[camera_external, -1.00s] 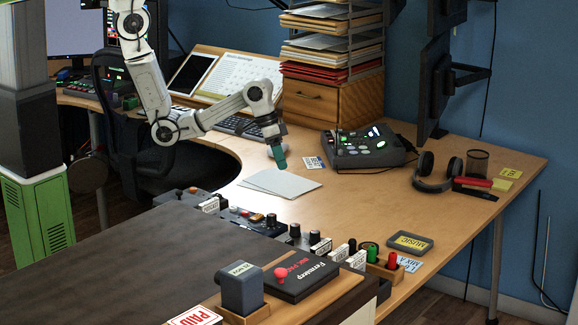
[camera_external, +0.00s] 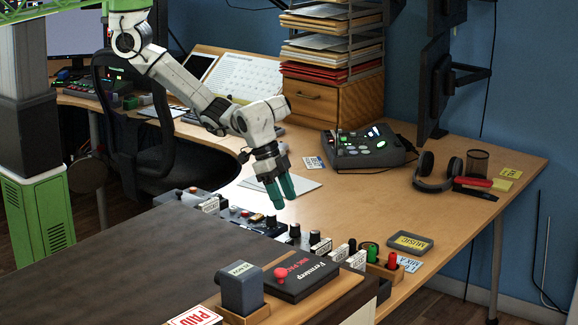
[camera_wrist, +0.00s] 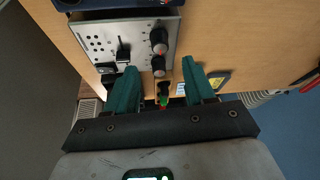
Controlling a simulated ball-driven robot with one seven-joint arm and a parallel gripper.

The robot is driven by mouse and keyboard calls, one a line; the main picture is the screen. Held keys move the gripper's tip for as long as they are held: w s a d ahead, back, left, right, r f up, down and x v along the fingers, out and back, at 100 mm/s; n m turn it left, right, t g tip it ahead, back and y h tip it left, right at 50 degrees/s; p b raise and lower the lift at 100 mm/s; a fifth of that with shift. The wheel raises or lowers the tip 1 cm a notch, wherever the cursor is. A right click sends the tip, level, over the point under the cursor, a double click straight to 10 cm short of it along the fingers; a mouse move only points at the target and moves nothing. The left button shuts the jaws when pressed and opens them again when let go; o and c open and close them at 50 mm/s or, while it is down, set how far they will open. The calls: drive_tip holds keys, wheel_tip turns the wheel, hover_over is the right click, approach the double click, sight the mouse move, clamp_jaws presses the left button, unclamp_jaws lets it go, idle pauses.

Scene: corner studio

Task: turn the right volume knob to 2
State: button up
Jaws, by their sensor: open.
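A grey panel (camera_wrist: 105,42) in the wrist view carries two black knobs: a larger upper one (camera_wrist: 158,36) and a lower one (camera_wrist: 158,65). I cannot read which is the right volume knob or their scale numbers. In the external view, black knobs (camera_external: 294,230) and (camera_external: 315,238) stand on the row of desk modules. My gripper (camera_external: 283,200) is open and empty, its teal fingers pointing down above this row, apart from the knobs. In the wrist view my gripper (camera_wrist: 162,74) has its fingertips either side of the lower knob in the picture.
Green (camera_external: 372,252) and red (camera_external: 392,260) knobs stand farther right in the row. White label cards stand between modules.

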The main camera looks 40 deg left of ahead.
sight(295, 225)
drive_tip(key=x, duration=0.7)
drive_tip(key=shift+f, duration=0.2)
clamp_jaws()
